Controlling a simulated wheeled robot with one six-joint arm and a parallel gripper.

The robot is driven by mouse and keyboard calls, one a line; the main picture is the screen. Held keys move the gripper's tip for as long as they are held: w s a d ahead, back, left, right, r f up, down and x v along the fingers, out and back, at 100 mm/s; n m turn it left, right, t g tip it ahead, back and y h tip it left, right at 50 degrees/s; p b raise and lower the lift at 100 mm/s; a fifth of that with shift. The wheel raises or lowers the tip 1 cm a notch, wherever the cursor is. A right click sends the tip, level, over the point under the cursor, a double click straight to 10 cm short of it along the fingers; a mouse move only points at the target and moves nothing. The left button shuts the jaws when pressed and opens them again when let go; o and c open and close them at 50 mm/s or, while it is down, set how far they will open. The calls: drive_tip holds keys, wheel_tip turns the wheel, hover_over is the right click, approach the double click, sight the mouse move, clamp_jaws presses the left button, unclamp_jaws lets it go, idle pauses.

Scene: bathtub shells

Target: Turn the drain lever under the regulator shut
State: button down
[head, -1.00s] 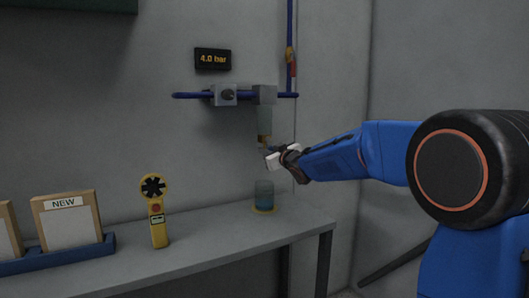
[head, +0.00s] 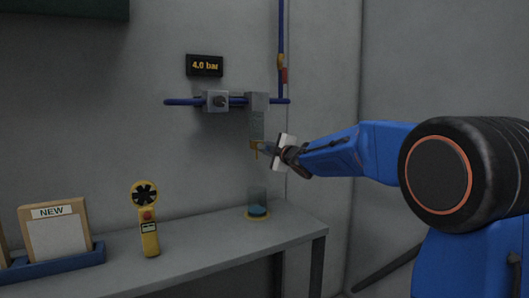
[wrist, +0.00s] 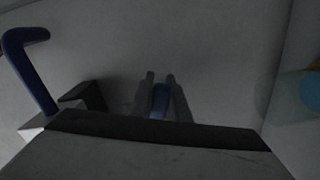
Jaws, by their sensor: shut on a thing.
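The regulator is a pair of grey blocks on the blue wall pipe. The left block (head: 217,101) has a dark knob, and a clear bowl (head: 257,126) hangs under the right block (head: 257,101). A small brass drain fitting (head: 256,145) sits at the bowl's bottom. My gripper (head: 270,149) reaches in from the right beside this fitting. In the wrist view its two fingers are shut on the small blue drain lever (wrist: 160,98). The fingers hide part of the lever, so its exact angle is hard to tell.
A clear cup (head: 257,198) with blue liquid at its bottom stands on the grey bench (head: 200,250) below the drain. A yellow handheld meter (head: 148,222), a "NEW" box (head: 54,230) in a blue tray and a 4.0 bar display (head: 205,66) are to the left.

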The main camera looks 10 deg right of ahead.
drive_tip(key=shift+d+r+n, duration=0.1)
drive_tip(key=shift+r+n, duration=0.25)
drive_tip(key=shift+n, duration=0.55)
drive_tip(key=shift+r+n, duration=0.35)
drive_tip(key=shift+n, duration=0.55)
drive_tip(key=c, duration=1.7)
unclamp_jaws()
drive_tip(key=v, duration=1.7)
drive_tip(key=shift+s+r, duration=0.1)
drive_tip(key=shift+s, duration=0.05)
